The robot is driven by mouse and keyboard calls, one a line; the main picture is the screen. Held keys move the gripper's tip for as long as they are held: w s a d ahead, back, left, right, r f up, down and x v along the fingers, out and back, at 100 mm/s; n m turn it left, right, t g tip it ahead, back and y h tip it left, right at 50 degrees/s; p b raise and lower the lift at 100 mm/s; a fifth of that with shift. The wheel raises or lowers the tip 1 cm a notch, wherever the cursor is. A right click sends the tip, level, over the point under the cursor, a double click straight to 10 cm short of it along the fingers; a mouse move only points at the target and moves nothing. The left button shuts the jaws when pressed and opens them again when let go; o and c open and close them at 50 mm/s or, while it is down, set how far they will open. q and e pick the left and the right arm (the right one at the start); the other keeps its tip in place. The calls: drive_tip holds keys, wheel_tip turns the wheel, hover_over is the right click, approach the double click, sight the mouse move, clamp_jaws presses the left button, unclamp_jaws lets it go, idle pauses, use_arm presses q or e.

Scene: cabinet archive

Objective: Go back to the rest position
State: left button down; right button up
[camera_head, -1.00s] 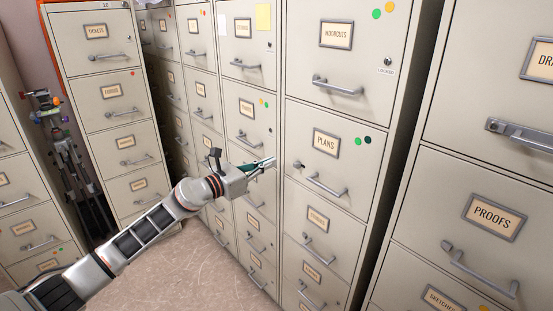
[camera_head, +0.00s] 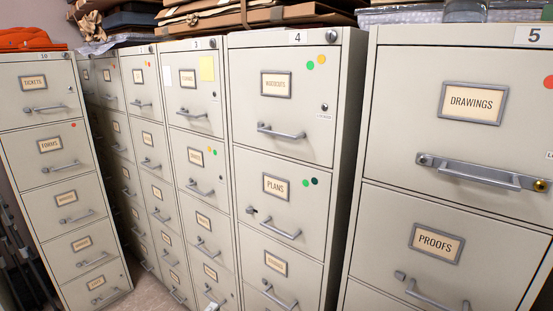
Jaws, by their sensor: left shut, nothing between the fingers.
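The rest of my left arm is out of the picture. My right gripper is not in view.
Beige filing cabinets stand in a row, with the DRAWINGS drawer (camera_head: 450,140) close at right and the PLANS drawer (camera_head: 300,165) mid-picture. Drawer handles stick out. Folders (camera_head: 240,18) lie on top. A little floor (camera_head: 150,296) shows at lower left.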

use_arm(q)
drive_tip(key=s+a+f+n+g+y, duration=0.1)
drive_tip(key=s+f+n+g+y, duration=0.1)
drive_tip(key=s+f+n, duration=0.7)
drive_tip(key=s+a+f+n+g+y, duration=0.1)
drive_tip(key=s+f+n+g+y, duration=0.1)
drive_tip(key=s+f+n, duration=0.6)
drive_tip(key=s+f+g, duration=0.1)
drive_tip(key=s, duration=0.6)
drive_tip(key=shift+s+a+n+g, duration=0.3)
drive_tip(key=shift+s+a+n, duration=0.1)
